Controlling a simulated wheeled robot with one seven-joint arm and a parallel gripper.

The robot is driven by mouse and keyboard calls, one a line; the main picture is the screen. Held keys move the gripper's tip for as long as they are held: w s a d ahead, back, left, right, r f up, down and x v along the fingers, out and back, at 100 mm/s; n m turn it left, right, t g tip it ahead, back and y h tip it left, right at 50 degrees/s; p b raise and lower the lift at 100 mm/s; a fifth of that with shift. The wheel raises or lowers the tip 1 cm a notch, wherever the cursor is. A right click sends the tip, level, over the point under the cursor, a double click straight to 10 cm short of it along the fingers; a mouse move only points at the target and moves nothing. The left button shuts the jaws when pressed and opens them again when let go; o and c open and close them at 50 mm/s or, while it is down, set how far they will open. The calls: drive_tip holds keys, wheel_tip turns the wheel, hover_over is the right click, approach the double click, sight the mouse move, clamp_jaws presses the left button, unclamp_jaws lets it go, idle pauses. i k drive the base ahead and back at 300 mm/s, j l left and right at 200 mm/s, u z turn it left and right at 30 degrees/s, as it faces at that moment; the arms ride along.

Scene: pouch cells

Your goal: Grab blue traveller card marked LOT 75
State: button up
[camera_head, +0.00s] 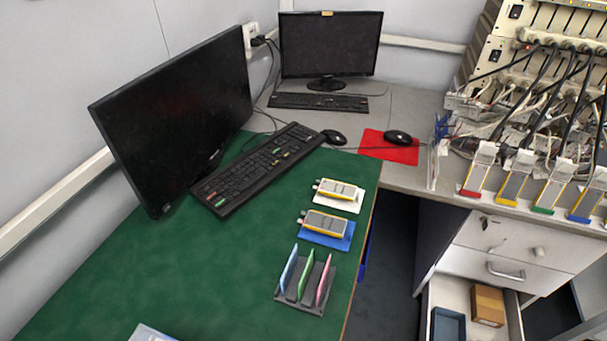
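A dark rack (303,299) stands on the green mat near its right edge. It holds three thin upright cards side by side: a blue card (289,268) at left, a green card (307,274) in the middle and a pink card (324,280) at right. No lot marking is readable on any of them. My gripper is not in view.
Two pouch cells lie behind the rack, one on a blue base (327,238) and one on a white base (340,203). A keyboard (257,167) and large monitor (175,115) stand left. A pale object (150,333) is cut off below. The mat's (190,262) left is clear.

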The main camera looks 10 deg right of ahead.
sight(286, 275)
drive_tip(key=k+l+u, duration=0.1)
drive_tip(key=l+u, duration=0.15)
drive_tip(key=l, duration=0.2)
drive_tip(key=k+l+u, duration=0.25)
drive_tip(key=l, duration=0.2)
drive_tip(key=k+l+u, duration=0.1)
drive_tip(key=l+u, duration=0.15)
drive_tip(key=l, duration=0.15)
drive_tip(key=k+l+u, duration=0.25)
drive_tip(key=i+l, duration=0.05)
drive_tip(key=l, duration=0.1)
